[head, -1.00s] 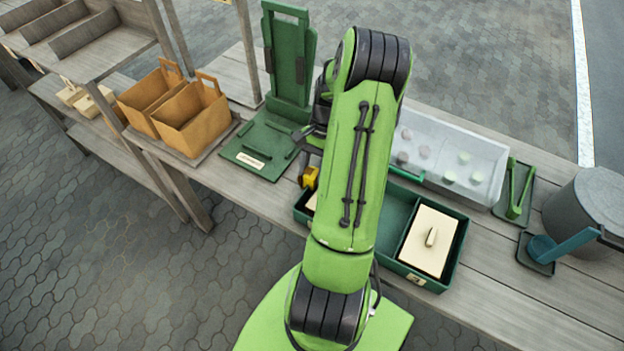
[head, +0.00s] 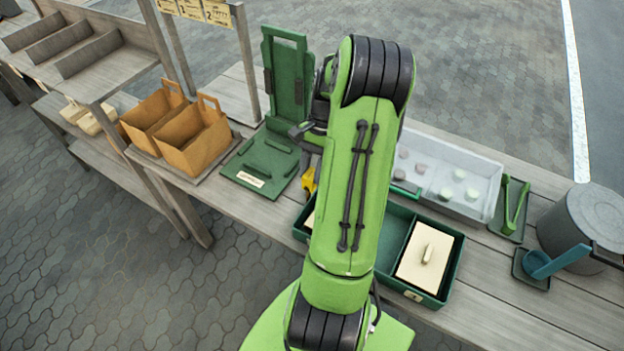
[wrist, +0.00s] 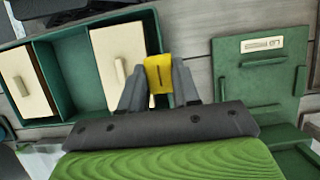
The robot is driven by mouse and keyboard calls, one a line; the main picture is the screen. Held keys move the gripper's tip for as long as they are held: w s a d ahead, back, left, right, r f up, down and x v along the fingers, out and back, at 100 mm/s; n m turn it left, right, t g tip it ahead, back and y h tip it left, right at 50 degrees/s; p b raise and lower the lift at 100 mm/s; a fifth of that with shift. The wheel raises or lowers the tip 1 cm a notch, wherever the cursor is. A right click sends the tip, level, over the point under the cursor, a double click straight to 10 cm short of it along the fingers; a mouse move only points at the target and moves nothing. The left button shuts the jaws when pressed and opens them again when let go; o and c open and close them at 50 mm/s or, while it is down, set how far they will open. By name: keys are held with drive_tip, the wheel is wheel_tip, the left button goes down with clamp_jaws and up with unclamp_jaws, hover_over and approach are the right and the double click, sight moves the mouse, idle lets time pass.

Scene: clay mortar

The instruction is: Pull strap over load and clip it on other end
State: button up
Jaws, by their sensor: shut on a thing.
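My gripper (wrist: 159,82) is shut on a yellow clip (wrist: 158,68) with a dark slot in it. The yellow clip (head: 309,181) also shows just left of my arm in the head view, above the table near the green tray's left end. The green tray (head: 452,284) holds cream lidded boxes, with the right box (head: 425,258) in plain sight and the left one (wrist: 120,62) mostly hidden by my arm in the head view. I cannot make out a strap. My arm hides most of the gripper in the head view.
A green stand (head: 262,168) with an upright back is left of the tray. Brown paper carriers (head: 195,140) stand farther left. A clear bin (head: 440,190), green tongs (head: 514,205), a blue scoop (head: 560,262) and a grey bucket (head: 585,222) are on the right.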

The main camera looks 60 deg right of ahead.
sight(309, 177)
wheel_tip(309, 177, up, 3)
drive_tip(key=shift+r+p, duration=0.15)
drive_tip(key=shift+p, duration=0.4)
drive_tip(key=shift+r+p, duration=1.9)
drive_tip(key=shift+p, duration=0.25)
drive_tip(key=shift+f, duration=0.15)
